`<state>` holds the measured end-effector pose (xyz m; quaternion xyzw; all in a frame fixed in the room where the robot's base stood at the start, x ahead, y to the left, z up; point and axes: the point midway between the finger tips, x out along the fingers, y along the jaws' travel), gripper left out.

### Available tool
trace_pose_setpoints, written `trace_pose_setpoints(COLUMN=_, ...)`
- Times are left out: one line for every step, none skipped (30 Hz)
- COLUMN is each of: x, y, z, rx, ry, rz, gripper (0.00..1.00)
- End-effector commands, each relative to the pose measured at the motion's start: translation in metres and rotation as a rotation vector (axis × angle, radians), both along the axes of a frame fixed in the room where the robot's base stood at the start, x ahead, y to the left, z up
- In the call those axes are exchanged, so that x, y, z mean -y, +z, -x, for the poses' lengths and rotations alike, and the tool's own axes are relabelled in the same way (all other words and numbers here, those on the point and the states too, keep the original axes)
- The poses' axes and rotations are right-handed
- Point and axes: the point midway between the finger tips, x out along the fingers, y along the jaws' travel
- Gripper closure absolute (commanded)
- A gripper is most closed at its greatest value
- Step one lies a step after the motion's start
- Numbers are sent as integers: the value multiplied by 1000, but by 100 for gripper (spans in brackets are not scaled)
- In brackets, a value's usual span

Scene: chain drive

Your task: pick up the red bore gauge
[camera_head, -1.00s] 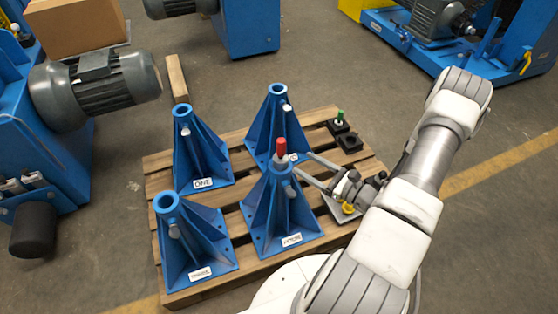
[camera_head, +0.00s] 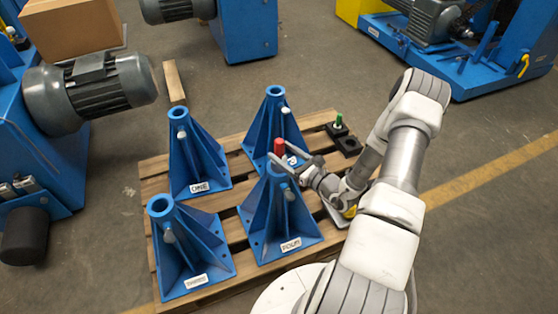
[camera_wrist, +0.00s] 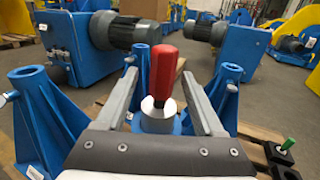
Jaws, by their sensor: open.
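The red bore gauge (camera_head: 279,147) stands upright in the top of the blue stand labelled FOUR (camera_head: 276,215). In the wrist view the gauge's red handle (camera_wrist: 164,72) rises above a pale metal collar. My gripper (camera_head: 282,160) is open, with one finger on each side of the gauge at about the height of its lower part. In the wrist view the fingers (camera_wrist: 163,82) flank the handle with gaps on both sides. The lower end of the gauge is hidden in the stand.
Other blue stands, one labelled ONE (camera_head: 194,155) and one labelled THREE (camera_head: 185,250), share the wooden pallet (camera_head: 150,170). A green-handled gauge (camera_head: 338,119) sits in a black block at the back right. A motor (camera_head: 90,90) stands at the left.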

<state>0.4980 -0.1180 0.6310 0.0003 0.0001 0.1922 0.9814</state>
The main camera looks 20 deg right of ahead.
Motion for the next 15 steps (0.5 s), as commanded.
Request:
trace_pose_setpoints(x=-1, y=0, z=-2, rx=0, ry=0, rz=0, gripper=30)
trace_pose_setpoints(x=-1, y=-1, z=-3, rx=0, ry=0, rz=0, gripper=30)
trace_pose_setpoints(x=-2, y=-1, z=-5, rx=0, ry=0, rz=0, gripper=30)
trace_pose_setpoints(x=-2, y=-2, z=-6, rx=0, ry=0, rz=0, gripper=30)
trace_pose_setpoints(x=-3, y=-3, z=-9, rx=1, ry=0, rz=1, gripper=30)
trace_pose_setpoints(x=-4, y=-5, z=-13, rx=1, ry=0, rz=1, gripper=30)
trace_pose_setpoints(x=-5, y=-7, z=-16, rx=2, ry=1, rz=0, gripper=30)
trace_pose_setpoints(x=-7, y=-8, z=-20, rx=3, ry=2, rz=1, gripper=30)
trace_pose_setpoints(x=-9, y=-11, z=-26, rx=2, ry=2, rz=1, gripper=30)
trace_pose_setpoints(x=-10, y=-12, z=-31, rx=3, ry=2, rz=1, gripper=30)
trace_pose_setpoints(x=-12, y=-12, z=-36, rx=3, ry=3, rz=2, gripper=30)
trace_pose_setpoints(x=-14, y=-11, z=-41, rx=3, ry=2, rz=1, gripper=30)
trace_pose_setpoints(x=-15, y=-11, z=-45, rx=2, ry=2, rz=0, gripper=30)
trace_pose_setpoints(x=-16, y=-10, z=-47, rx=1, ry=2, rz=1, gripper=30)
trace_pose_setpoints(x=-17, y=-10, z=-50, rx=0, ry=1, rz=1, gripper=30)
